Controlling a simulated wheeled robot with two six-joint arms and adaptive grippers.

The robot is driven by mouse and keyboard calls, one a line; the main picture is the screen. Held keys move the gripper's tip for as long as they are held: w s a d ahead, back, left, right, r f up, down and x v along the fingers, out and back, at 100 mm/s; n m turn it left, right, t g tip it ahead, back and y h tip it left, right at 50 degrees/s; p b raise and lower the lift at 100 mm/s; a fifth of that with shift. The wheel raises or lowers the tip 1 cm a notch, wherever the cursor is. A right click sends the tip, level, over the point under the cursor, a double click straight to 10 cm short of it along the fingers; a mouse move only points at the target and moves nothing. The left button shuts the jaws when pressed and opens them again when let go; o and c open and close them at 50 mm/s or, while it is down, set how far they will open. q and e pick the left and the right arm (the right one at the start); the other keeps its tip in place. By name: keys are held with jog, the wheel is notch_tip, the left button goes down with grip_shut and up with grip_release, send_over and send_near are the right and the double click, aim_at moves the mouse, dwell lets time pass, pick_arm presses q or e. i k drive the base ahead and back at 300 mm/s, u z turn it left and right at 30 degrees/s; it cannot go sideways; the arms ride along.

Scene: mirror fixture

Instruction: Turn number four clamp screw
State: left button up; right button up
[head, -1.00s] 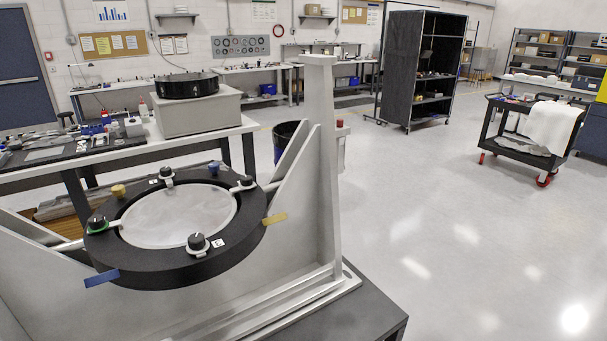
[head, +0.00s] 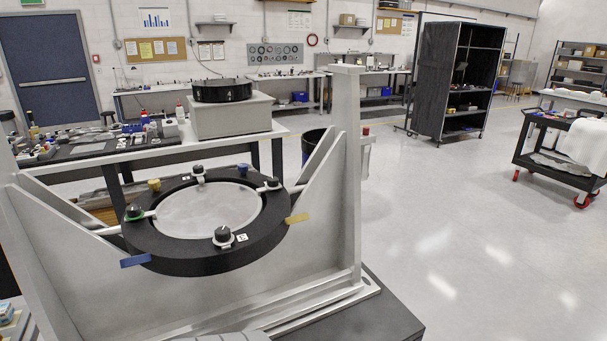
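The mirror fixture holds a black ring (head: 180,259) around a round pale mirror (head: 210,208). Black clamp screws sit around the ring: a back one (head: 198,170), a right one (head: 272,183), a front one (head: 222,233) and a left one (head: 134,210) with a green collar. A small white label (head: 241,238) is beside the front screw and another (head: 186,178) beside the back one. Their markings are too small to read surely, so I cannot tell which screw is number four. Neither gripper is in view.
Grey side walls of the stand (head: 345,190) flank the ring. A blue tab (head: 135,261) and a yellow tab (head: 297,218) stick out from it. A bench (head: 150,153) with a grey box (head: 230,117) stands behind. Open floor (head: 450,230) lies to the right.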

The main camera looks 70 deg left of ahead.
aim_at(272, 182)
jog(key=i, duration=2.3)
jog(key=u, duration=2.95)
